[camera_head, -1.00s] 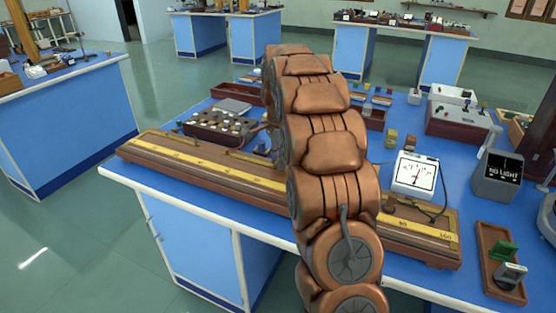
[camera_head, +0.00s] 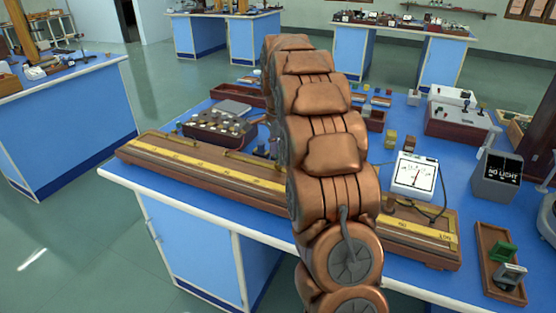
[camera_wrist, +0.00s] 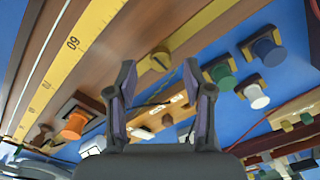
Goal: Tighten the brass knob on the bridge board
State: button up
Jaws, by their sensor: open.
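The bridge board (camera_head: 200,172) is a long wooden board with a yellow scale strip along the front of the bench. Its scale (camera_wrist: 68,50) runs along the left in the wrist view. A round brass-coloured knob (camera_wrist: 157,60) with a dark slot mark shows just beyond my fingertips, roughly midway between them. My gripper (camera_wrist: 160,75) is open, and no contact with the knob is visible. In the head view my arm hides the middle of the board, the knob and most of my gripper.
Orange (camera_wrist: 75,124), green (camera_wrist: 221,74), blue (camera_wrist: 264,52) and white (camera_wrist: 257,97) knobs or terminals stand around my gripper. A white dial meter (camera_head: 415,174) and a dark box (camera_head: 498,177) stand right. A box with several round plugs (camera_head: 217,128) is behind the board.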

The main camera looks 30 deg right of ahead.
notch_tip(320, 180, up, 9)
dwell(0.5)
dwell(0.8)
